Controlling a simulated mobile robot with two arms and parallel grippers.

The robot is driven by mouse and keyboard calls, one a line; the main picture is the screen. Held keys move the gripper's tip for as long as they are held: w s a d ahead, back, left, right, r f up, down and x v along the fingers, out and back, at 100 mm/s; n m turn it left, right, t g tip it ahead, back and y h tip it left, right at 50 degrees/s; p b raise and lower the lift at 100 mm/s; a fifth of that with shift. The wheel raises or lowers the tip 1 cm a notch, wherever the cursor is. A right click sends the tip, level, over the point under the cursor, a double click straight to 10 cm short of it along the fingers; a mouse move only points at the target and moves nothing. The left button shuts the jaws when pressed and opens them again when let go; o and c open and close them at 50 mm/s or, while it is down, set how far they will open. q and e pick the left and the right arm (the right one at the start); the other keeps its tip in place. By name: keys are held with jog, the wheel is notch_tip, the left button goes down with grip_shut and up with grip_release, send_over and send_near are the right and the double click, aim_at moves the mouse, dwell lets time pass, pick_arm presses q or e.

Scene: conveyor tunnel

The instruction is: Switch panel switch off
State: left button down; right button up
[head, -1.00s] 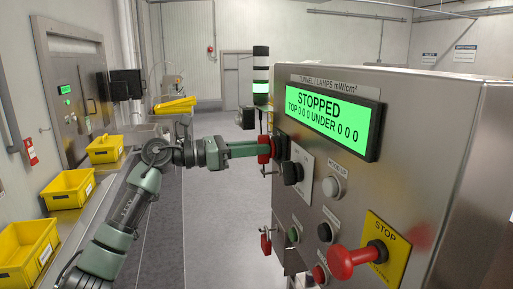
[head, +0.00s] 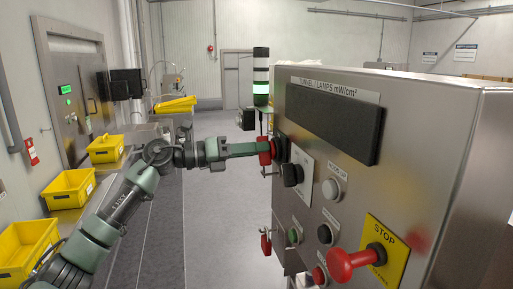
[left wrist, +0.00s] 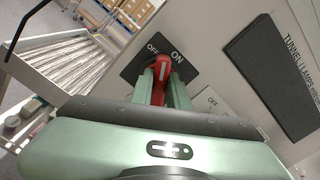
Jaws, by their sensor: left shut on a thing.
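The panel switch has a red handle (left wrist: 162,68) on a black plate (left wrist: 140,66) marked OFF and ON, seen in the left wrist view. The red of the switch also shows in the head view (head: 265,146), at the left edge of the metal panel. My left gripper (head: 262,149) is shut on the red handle. The panel display (head: 335,121) is dark. My right gripper is not in view.
A black knob (head: 291,174), several push buttons and a red stop knob (head: 342,264) on a yellow plate sit on the panel. A signal tower (head: 261,76) stands behind. Yellow bins (head: 68,189) line the left. The floor between is clear.

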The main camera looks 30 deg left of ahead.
pick_arm(q)
jog(key=n+p, duration=0.2)
jog(key=n, duration=0.3)
jog(key=n+p, duration=0.3)
jog(key=n, duration=0.3)
jog(key=shift+w+a+f, duration=0.1)
jog(key=shift+a, duration=0.1)
dwell(0.4)
jog(key=c, duration=1.4)
grip_release()
jog(key=shift+f, duration=0.1)
jog(key=shift+o, duration=0.2)
jog(key=shift+f, duration=0.1)
